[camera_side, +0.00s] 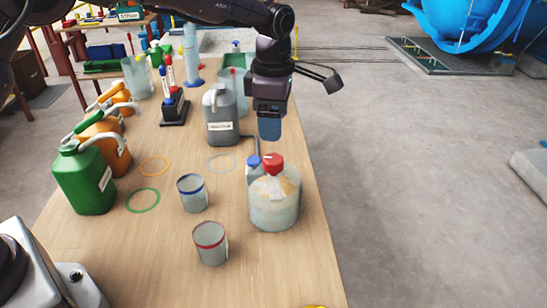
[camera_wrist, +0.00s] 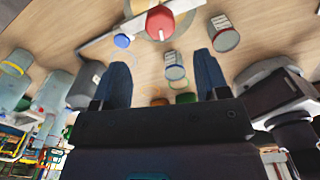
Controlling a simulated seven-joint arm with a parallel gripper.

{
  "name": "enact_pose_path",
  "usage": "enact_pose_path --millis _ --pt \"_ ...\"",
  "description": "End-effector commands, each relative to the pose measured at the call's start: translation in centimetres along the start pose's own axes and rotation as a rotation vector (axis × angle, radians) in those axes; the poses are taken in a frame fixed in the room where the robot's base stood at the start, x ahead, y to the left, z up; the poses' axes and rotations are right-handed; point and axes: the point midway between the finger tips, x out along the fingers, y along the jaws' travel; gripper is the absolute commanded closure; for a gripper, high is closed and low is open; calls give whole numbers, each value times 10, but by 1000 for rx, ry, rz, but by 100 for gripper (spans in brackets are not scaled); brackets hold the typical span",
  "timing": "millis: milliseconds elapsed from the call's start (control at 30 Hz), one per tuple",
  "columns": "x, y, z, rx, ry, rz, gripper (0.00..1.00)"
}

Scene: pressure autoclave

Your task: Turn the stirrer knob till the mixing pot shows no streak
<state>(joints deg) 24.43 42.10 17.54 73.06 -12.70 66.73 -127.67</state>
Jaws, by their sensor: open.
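The mixing pot (camera_side: 274,212) is a clear, rounded jar near the right side of the wooden table. Its contents look pale and cloudy, with tan patches in the upper part. The red stirrer knob (camera_side: 273,163) sits on top; it also shows in the wrist view (camera_wrist: 160,22), where part of the pot is cut off by the top edge. My gripper (camera_side: 270,138) is above the knob and apart from it, pointing down. In the wrist view my gripper (camera_wrist: 163,78) has its two blue fingers wide apart, with nothing held between them.
A blue-banded cup (camera_side: 192,195) and a red-banded cup (camera_side: 211,247) stand left. Green (camera_side: 85,180) and orange jugs are further left. The table's front is mostly clear.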

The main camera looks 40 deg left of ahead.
Motion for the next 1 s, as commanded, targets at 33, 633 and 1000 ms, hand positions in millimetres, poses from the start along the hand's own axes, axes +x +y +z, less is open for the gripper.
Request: enact_pose_path --millis 33,633,1000 --pt "12 0 -1 0 4 -4 32" --pt "94 0 0 -1 0 -1 32" --pt "94 0 0 0 0 0 60"
